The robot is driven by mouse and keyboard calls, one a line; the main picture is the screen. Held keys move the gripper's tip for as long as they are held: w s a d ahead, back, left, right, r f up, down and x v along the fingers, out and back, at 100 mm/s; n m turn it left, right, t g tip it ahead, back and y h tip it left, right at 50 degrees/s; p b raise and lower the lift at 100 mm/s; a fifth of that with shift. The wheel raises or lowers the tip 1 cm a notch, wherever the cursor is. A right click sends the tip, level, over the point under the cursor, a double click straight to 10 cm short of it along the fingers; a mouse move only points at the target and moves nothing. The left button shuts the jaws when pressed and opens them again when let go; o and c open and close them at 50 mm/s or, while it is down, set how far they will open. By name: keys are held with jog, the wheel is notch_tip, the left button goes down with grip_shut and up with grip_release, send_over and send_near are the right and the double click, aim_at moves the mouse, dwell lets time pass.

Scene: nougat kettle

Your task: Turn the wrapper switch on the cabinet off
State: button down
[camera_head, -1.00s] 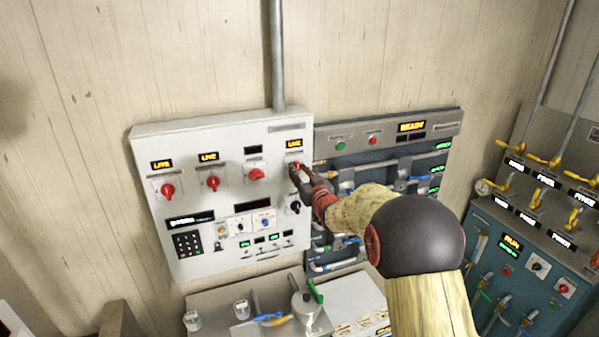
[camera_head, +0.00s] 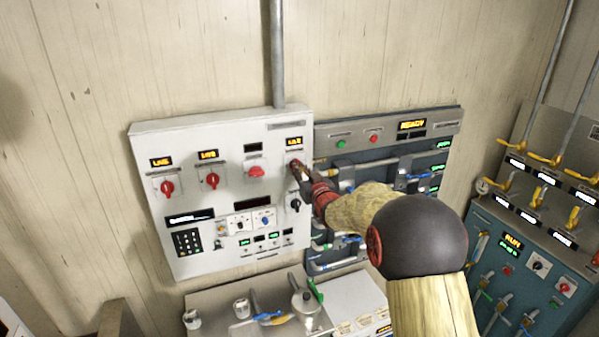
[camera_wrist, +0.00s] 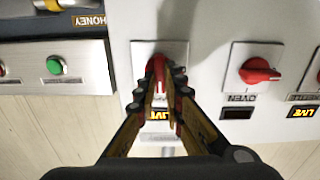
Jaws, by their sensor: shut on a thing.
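The white cabinet (camera_head: 225,130) on the wall has a row of red rotary switches. My gripper (camera_head: 299,173) is at the rightmost one, under a lit display (camera_head: 294,142) that seems to read LIVE. In the wrist view, which shows the panel upside down, my gripper (camera_wrist: 164,80) is shut on this red knob (camera_wrist: 157,64). The fingers cover much of the knob, so its angle is hard to tell. Its name plate cannot be read, so I cannot confirm it is the wrapper switch.
A red switch marked OVEN (camera_wrist: 258,71) is beside it, under a dark display. Two more red switches (camera_head: 167,188) (camera_head: 212,181) have lit displays. A black knob (camera_head: 295,205) lies just below my gripper. A blue-grey piped panel (camera_head: 385,140) adjoins on the right.

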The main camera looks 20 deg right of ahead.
jog(key=n+b, duration=0.5)
jog(key=b, duration=0.2)
jog(key=n+b, duration=0.6)
jog(key=b, duration=0.2)
jog(key=n+b, duration=0.6)
jog(key=b, duration=0.2)
jog(key=shift+a+f, duration=0.25)
jog(key=shift+f, duration=0.1)
jog(key=shift+n, duration=0.4)
jog(key=c, duration=1.9)
grip_release()
jog(key=s, duration=1.2)
